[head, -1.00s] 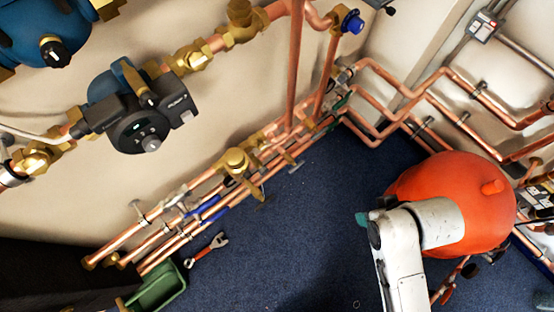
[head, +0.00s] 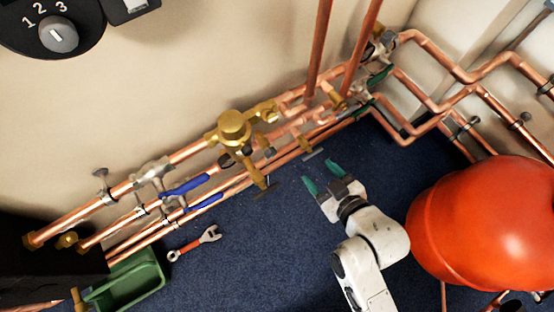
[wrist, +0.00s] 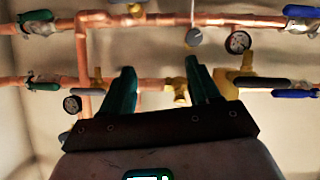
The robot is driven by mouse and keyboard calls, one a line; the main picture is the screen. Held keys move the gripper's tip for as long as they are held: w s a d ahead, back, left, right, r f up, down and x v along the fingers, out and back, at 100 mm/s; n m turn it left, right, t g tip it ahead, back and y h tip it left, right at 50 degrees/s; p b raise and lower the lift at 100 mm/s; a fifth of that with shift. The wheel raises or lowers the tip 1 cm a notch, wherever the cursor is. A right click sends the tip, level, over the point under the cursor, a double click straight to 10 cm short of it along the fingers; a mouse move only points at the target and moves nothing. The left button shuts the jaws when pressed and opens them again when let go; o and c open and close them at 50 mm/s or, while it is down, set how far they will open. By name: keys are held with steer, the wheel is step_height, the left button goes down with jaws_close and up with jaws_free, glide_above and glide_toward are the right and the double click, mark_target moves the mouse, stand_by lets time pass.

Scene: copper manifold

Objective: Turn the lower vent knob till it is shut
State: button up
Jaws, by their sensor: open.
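My gripper (head: 322,177) is open and empty, its teal fingers apart over the blue floor, pointing toward the copper pipes. In the wrist view its fingers (wrist: 159,72) spread in front of the manifold. A small round grey knob (wrist: 194,37) hangs below the upper pipe there, just above the right fingertip; I cannot tell for sure whether it is the lower vent knob, nor how far it is turned. A brass fitting (wrist: 180,90) on the lower pipe shows between the fingers, partly hidden by the right one. No contact is visible.
A large red tank (head: 485,225) stands right of my arm. Copper pipes with a brass valve body (head: 234,128) and blue levers (head: 185,187) run along the wall. A wrench (head: 194,244) and green bin (head: 130,282) are on the floor. Gauges (wrist: 238,42) flank the fingers.

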mark_target(272, 155)
steer(key=a+f+n+t+y+b, duration=0.35)
steer(key=a+f+b, duration=0.35)
steer(key=b, duration=0.3)
steer(key=shift+m+t+y, duration=0.25)
steer(key=shift+m+t, duration=0.1)
steer(key=shift+m, duration=0.1)
steer(key=b+x, duration=0.2)
steer(key=x, duration=0.9)
steer(key=shift+d+r, duration=0.1)
steer(key=c, duration=1)
